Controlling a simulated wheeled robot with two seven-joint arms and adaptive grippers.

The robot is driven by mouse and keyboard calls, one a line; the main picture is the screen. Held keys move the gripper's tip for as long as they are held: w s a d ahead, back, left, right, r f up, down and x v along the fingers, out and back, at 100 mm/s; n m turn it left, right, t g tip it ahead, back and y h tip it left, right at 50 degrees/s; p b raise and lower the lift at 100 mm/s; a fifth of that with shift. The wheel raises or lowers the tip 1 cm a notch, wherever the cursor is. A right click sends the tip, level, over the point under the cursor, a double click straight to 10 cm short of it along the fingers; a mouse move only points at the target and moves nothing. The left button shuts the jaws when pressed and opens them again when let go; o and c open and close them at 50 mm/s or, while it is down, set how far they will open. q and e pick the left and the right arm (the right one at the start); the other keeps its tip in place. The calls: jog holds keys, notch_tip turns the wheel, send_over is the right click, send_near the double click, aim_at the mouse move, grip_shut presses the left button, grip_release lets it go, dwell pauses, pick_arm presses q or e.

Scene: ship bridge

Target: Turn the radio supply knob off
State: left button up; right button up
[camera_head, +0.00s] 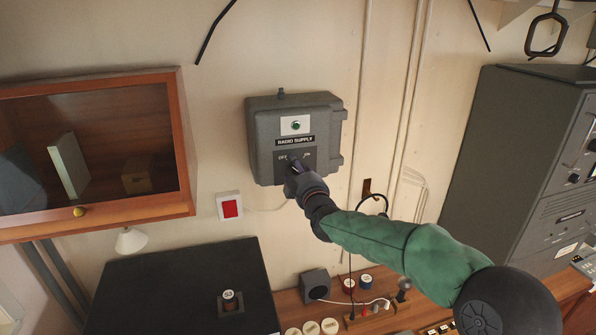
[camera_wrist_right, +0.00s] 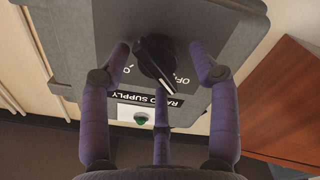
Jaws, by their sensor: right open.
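The radio supply box (camera_head: 333,120) is a grey wall box with a green lamp (camera_head: 296,126) above a "RADIO SUPPLY" label. Its black knob (camera_wrist_right: 153,57) shows in the right wrist view, where the picture is upside down. The knob's white-marked end points down and right there, close to the "OFF" lettering. My right gripper (camera_head: 296,174) is at the box's lower front and hides most of the knob in the head view. In the wrist view the right gripper (camera_wrist_right: 160,57) is open, with purple fingers spread on either side of the knob, apart from it.
A wooden glass-front cabinet (camera_head: 187,150) hangs left of the box, with a red button (camera_head: 230,208) on a white plate between them. A grey equipment rack (camera_head: 500,150) stands at the right. A wooden desk (camera_head: 290,299) with small items lies below.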

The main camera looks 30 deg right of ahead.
jog(key=v, duration=1.2)
dwell(0.5)
